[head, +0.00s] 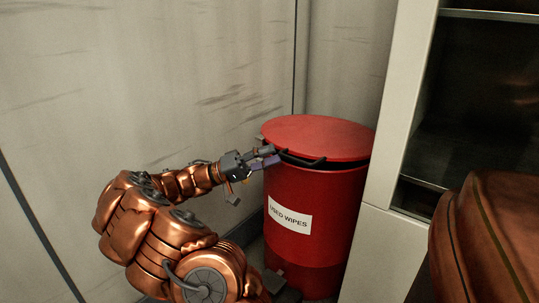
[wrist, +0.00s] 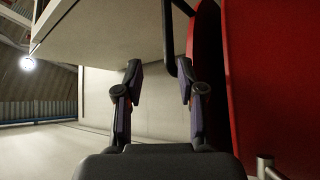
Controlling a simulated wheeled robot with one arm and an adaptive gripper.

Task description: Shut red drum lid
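The red drum (head: 313,215) stands in the corner with a white "USED WIPES" label. Its red lid (head: 320,138) lies over the top, nearly level, with a dark gap under its rim at the right. A black handle (head: 303,161) is on the lid's front edge. My gripper (head: 270,157) is at the left end of the handle, beside the rim. In the wrist view my gripper (wrist: 160,78) is open, with nothing between its fingertips. The handle (wrist: 168,40) shows just beyond the fingers, and the lid (wrist: 205,40) is right of them. I cannot tell whether a finger touches either.
A pale cabinet (head: 385,150) with an open dark shelf space stands close on the drum's right. A rounded brown object (head: 490,240) fills the lower right. Pale wall panels (head: 150,80) are behind and left. A pedal (head: 273,280) is at the drum's base.

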